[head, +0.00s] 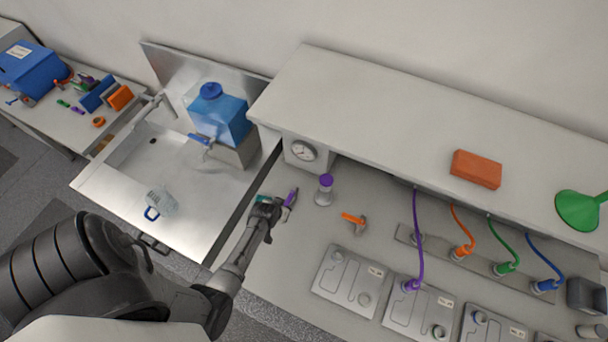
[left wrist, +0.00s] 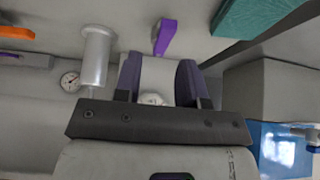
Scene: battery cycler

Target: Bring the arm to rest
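My left arm comes in from the left in the head view and reaches over the near left end of the bench. Its gripper (head: 272,207) is above the bench top, beside a small purple piece (head: 291,198) and a teal piece (head: 262,198). In the left wrist view the two fingers of the gripper (left wrist: 160,82) stand apart with nothing held between them. The purple piece (left wrist: 165,37) lies beyond the fingertips there, and the teal block (left wrist: 258,14) is at the upper right. My right gripper is not in view.
A purple-capped bottle (head: 324,191), an orange fitting (head: 354,220) and a gauge (head: 303,151) are near the gripper. Cell plates (head: 347,281) and coloured cables lie right. A metal sink (head: 130,191) with a blue tank (head: 218,120) and clear jug (head: 161,202) stands left. A shelf (head: 400,110) overhangs the bench.

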